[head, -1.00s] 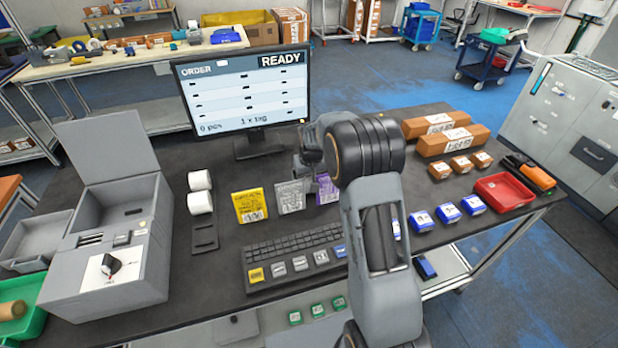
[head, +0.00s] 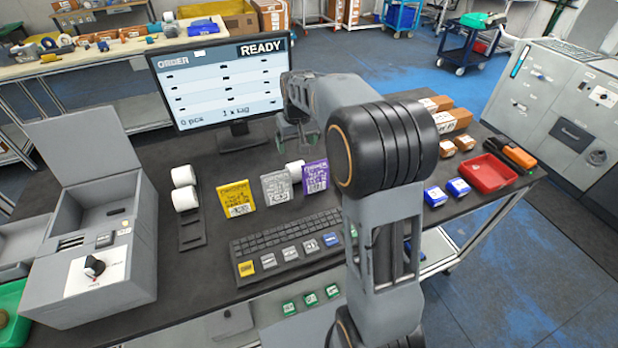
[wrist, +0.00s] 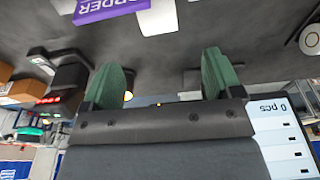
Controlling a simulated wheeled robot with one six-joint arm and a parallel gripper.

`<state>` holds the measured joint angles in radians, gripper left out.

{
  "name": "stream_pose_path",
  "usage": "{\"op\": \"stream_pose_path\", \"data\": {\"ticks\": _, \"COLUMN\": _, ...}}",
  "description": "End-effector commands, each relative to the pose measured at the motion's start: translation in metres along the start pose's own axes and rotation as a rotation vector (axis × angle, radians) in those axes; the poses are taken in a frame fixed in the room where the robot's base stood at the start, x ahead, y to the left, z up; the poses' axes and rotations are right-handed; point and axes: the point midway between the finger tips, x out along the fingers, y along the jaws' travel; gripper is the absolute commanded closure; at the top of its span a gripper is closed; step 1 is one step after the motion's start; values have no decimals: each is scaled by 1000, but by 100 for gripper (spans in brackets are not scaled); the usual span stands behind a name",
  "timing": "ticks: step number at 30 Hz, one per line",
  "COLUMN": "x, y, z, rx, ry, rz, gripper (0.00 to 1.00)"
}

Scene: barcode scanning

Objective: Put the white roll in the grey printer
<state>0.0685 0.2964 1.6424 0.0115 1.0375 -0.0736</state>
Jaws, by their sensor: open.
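Two white rolls, one behind the other (head: 183,175) (head: 186,198), stand on a dark holder strip left of the yellow card in the head view. A third white, roll-like thing (head: 293,167) shows partly behind the grey and purple cards; the wrist view also shows it (wrist: 158,17). The grey printer (head: 90,268) is at the left with its lid up and its bay uncovered. My gripper (head: 293,138) is open and empty, above the table by the monitor's right edge, beyond the cards. Its green fingers (wrist: 160,80) are spread apart in the wrist view.
The monitor (head: 222,85) stands at the back. Yellow, grey and purple (head: 316,177) cards stand behind the keyboard (head: 290,243). A red tray (head: 487,172) and brown boxes are at the right.

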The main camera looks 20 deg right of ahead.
Motion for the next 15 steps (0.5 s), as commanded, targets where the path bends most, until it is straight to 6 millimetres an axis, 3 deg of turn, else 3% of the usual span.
{"op": "stream_pose_path", "data": {"ticks": 3, "x": -28, "y": -8, "z": 34, "rx": -2, "ry": 35, "rz": 2, "gripper": 15}}
{"op": "stream_pose_path", "data": {"ticks": 7, "x": -51, "y": -16, "z": 83, "rx": -4, "ry": 74, "rz": 3, "gripper": 15}}
{"op": "stream_pose_path", "data": {"ticks": 15, "x": -64, "y": -27, "z": 176, "rx": -6, "ry": 147, "rz": 2, "gripper": 15}}
